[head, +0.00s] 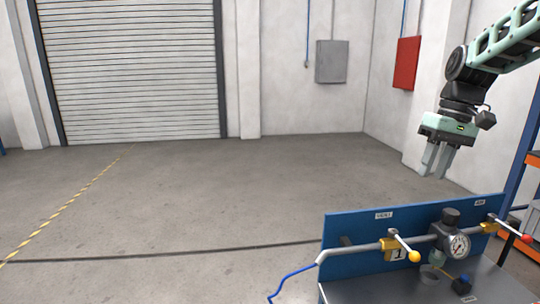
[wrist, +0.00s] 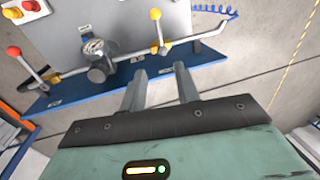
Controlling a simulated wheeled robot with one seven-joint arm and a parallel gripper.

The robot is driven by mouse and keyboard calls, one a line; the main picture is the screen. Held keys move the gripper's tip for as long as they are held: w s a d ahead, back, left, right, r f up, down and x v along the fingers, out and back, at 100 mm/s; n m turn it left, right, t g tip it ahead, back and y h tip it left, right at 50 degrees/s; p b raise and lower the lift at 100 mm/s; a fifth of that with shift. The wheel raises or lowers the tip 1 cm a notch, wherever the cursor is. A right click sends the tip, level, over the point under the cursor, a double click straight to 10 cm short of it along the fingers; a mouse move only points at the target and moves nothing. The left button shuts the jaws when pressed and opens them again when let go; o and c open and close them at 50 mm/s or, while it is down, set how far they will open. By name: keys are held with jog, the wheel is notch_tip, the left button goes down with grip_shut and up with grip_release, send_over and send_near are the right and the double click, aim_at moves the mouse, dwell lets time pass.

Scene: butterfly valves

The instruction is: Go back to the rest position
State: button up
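My gripper (head: 436,160) hangs at the right side of the head view, pointing down. It is in the air above and behind the blue panel (head: 350,228), apart from it. In the wrist view its two fingers (wrist: 160,82) stand apart with nothing between them. The panel carries a pipe with a yellow-knobbed valve lever (head: 407,249) labelled 1, a round gauge (head: 458,246) and a red-knobbed valve lever (head: 514,233). The wrist view also shows the yellow knob (wrist: 155,14) and the red knob (wrist: 14,51). My gripper touches none of them.
A grey bench top (head: 390,291) lies in front of the panel. A blue hose (head: 290,279) runs off its left end. An orange and blue shelf (head: 532,160) stands at the right edge. The concrete floor (head: 200,200) to the left is clear.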

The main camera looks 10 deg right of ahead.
jog(key=s+a+f+n, duration=0.25)
jog(key=s+a, duration=0.25)
jog(key=a, duration=0.4)
jog(key=s+a+f+n+h, duration=0.1)
jog(key=s+a+f, duration=0.25)
jog(key=a, duration=0.45)
jog(key=s+a+f+n, duration=0.2)
jog(key=s+a, duration=0.4)
jog(key=a, duration=0.3)
jog(key=s+a+f+n, duration=0.2)
jog(key=s+a+f, duration=0.1)
jog(key=s, duration=0.7)
jog(key=shift+s+f+h, duration=0.3)
jog(key=shift+s+f, duration=0.05)
jog(key=shift+f, duration=0.5)
jog(key=shift+w, duration=0.1)
